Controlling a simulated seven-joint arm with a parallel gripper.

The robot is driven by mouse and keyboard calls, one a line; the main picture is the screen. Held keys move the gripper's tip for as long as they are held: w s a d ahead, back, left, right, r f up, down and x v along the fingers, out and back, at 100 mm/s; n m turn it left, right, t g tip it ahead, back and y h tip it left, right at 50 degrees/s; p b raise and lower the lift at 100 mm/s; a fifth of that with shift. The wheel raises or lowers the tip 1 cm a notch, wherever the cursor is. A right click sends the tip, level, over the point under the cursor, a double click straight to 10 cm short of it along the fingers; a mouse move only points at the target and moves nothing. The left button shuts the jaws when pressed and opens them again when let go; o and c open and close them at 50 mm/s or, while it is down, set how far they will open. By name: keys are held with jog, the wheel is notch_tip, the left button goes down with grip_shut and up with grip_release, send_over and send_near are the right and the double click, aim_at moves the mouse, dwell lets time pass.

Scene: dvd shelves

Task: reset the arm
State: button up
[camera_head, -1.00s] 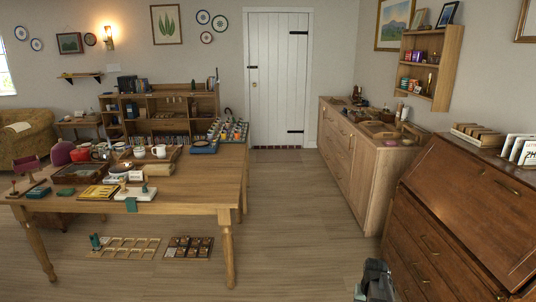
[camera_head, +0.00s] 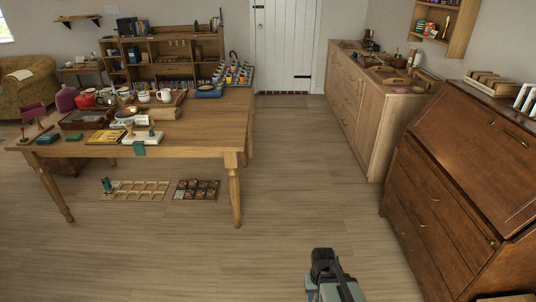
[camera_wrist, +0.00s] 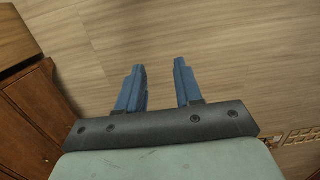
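My gripper (camera_wrist: 160,85) shows in the wrist view with its two blue fingers apart and nothing between them. Bare wooden floor lies beneath and beyond the fingers. In the head view my arm (camera_head: 333,278) shows at the bottom, right of centre, over open floor. The fingers themselves are hard to make out there. It is apart from the dark wooden bureau on the right and from the table on the left.
A brown bureau (camera_head: 455,190) stands at the right, with a lighter cabinet (camera_head: 372,120) behind it. A table (camera_head: 205,130) crowded with small items stands at the left. Two flat trays lie on the floor below it, one a gridded tray (camera_head: 140,190). The middle floor (camera_head: 300,180) is clear.

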jog(key=s+f+g, duration=0.3)
jog(key=s+f, duration=0.5)
jog(key=s, duration=0.5)
jog(key=s+f+g, duration=0.2)
jog(key=s+f, duration=0.6)
jog(key=s, duration=0.5)
jog(key=shift+g, duration=0.4)
dwell(2.1)
